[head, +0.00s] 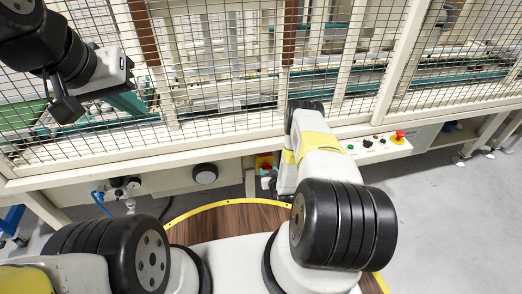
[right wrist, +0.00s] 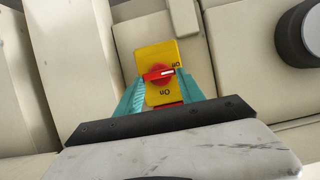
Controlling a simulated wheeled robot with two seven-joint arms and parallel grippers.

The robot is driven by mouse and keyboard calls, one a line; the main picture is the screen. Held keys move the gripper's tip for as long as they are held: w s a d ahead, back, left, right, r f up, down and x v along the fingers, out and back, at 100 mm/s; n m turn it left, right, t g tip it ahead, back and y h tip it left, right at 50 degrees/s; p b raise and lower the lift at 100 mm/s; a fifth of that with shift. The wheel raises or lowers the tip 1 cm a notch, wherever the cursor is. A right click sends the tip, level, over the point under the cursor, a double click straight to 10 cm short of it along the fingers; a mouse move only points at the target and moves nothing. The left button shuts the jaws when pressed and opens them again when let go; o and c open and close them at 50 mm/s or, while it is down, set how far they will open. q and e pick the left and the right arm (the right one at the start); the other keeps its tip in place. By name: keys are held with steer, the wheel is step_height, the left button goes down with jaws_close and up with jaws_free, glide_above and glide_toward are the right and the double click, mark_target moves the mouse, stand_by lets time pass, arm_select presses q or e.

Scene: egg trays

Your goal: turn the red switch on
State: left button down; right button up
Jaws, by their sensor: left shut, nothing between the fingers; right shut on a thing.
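The red switch (right wrist: 158,74) is a rotary knob on a yellow plate (right wrist: 155,55) in the right wrist view. Its white mark points to the right, beside the "Off" label; the "On" label is below, upside down. The teal fingers of my right gripper (right wrist: 160,80) are on both sides of the knob and shut on it. In the head view the yellow plate (head: 264,160) shows low on the machine frame, partly hidden by my right arm. My left gripper (head: 131,106) is at upper left, shut and empty, in front of the wire mesh, far from the switch.
A control box (head: 378,147) with a red emergency button and small knobs is right of my right arm. A dark round part (right wrist: 303,33) stands right of the switch. Grey floor is free at right.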

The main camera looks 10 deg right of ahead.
steer(key=m+y, duration=0.2)
steer(key=shift+d+m, duration=0.3)
steer(key=shift+d, duration=0.1)
steer(key=m+t+y, duration=0.1)
steer(key=m, duration=0.2)
steer(key=f+m+t+y, duration=0.1)
steer(key=m+y, duration=0.1)
steer(key=m, duration=0.2)
steer(key=d+m+y, duration=0.1)
steer(key=m+y, duration=0.1)
steer(key=m, duration=0.1)
steer(key=shift+f+m+t, duration=0.3)
steer(key=shift+f+t, duration=0.05)
steer(key=shift+t, duration=0.05)
stand_by(0.3)
steer(key=o, duration=1.4)
steer(key=shift+c, duration=0.2)
